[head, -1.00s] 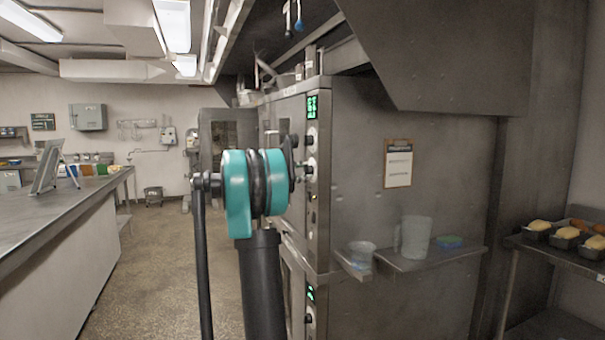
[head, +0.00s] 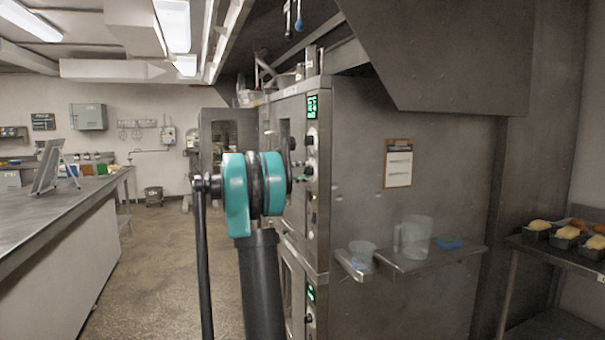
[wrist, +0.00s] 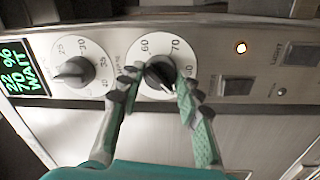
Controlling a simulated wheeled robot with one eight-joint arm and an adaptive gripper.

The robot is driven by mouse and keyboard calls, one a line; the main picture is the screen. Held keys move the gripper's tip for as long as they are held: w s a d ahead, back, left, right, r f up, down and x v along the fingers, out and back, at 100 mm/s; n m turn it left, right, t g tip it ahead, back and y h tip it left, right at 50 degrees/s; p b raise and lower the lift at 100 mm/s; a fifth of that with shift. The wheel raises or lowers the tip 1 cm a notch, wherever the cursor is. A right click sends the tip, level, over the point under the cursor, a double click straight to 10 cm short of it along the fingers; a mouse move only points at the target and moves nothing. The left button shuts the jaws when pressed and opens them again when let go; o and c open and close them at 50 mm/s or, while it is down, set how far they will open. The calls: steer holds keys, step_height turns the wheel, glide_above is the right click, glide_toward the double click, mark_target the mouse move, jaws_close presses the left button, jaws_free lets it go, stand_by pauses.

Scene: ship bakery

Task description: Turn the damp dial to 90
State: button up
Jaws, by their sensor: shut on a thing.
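The damp dial (wrist: 160,74) is a black knob on a white disc marked 60, 70 and 80, in the middle of the wrist view. A white line on the knob points to the lower right; its exact reading is unclear. My gripper (wrist: 157,84) is shut on the knob, one finger on each side. In the head view the dial (head: 308,170) is the lower white disc on the upper oven's panel; my arm hides most of the gripper there.
A second dial (wrist: 74,71), marked 25 to 40, sits left of it, beside a green display (wrist: 22,75) reading WAIT. A shelf (head: 425,260) with jugs juts from the oven's side.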

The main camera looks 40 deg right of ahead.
steer(key=shift+f+m, duration=0.1)
steer(key=shift+m, duration=1.2)
steer(key=o, duration=1.2)
steer(key=shift+c, duration=0.2)
steer(key=shift+a, duration=0.1)
steer(key=v, duration=1.1)
steer(key=shift+w+a, duration=0.25)
steer(key=shift+a, duration=0.15)
